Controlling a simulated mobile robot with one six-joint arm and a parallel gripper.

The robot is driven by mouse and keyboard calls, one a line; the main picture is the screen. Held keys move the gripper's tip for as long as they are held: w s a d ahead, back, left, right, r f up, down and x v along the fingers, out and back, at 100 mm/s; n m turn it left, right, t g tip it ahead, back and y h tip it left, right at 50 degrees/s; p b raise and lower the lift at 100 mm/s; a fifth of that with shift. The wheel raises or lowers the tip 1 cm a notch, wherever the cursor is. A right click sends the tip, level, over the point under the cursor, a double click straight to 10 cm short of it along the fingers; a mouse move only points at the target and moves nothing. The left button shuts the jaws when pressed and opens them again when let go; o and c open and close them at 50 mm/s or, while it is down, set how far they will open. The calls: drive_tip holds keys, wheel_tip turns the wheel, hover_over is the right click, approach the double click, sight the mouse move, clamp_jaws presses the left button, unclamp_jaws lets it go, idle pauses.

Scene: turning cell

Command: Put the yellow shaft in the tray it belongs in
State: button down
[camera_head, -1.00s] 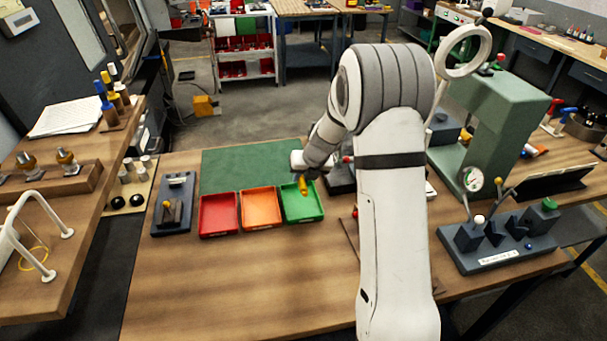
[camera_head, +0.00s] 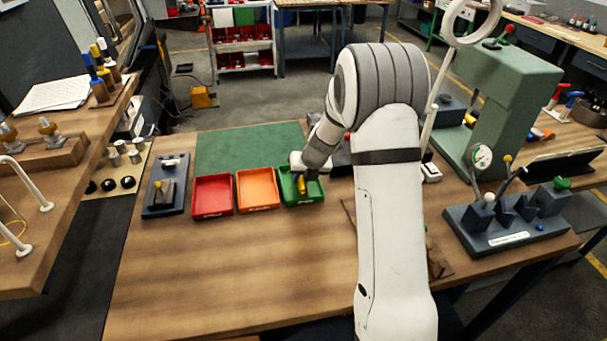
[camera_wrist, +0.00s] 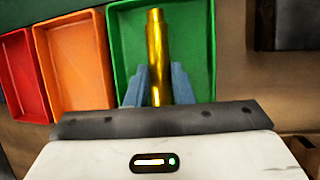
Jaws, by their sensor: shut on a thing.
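The yellow shaft (camera_wrist: 156,45) is held between the two blue fingers of my gripper (camera_wrist: 158,88) in the wrist view. In the head view my gripper (camera_head: 302,183) is over the green tray (camera_head: 318,197), and the yellow shaft (camera_head: 300,187) shows in front of the tray's floor. The green tray also shows in the wrist view (camera_wrist: 122,50), around and under the shaft. I cannot tell whether the shaft touches the tray floor. The orange tray (camera_head: 257,208) and the red tray (camera_head: 212,212) stand to its left; the visible parts of both are empty.
A green mat (camera_head: 245,150) lies behind the trays. A dark fixture (camera_head: 166,190) stands left of the red tray. A green press (camera_head: 500,100) and a gauge block (camera_head: 505,225) stand at the right. The table front is clear.

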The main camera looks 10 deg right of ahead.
drive_tip(key=c, duration=1.2)
unclamp_jaws()
drive_tip(key=v, duration=0.7)
drive_tip(key=shift+s+d+r, duration=0.1)
drive_tip(key=shift+s+r, duration=0.1)
drive_tip(key=shift+r, duration=0.1)
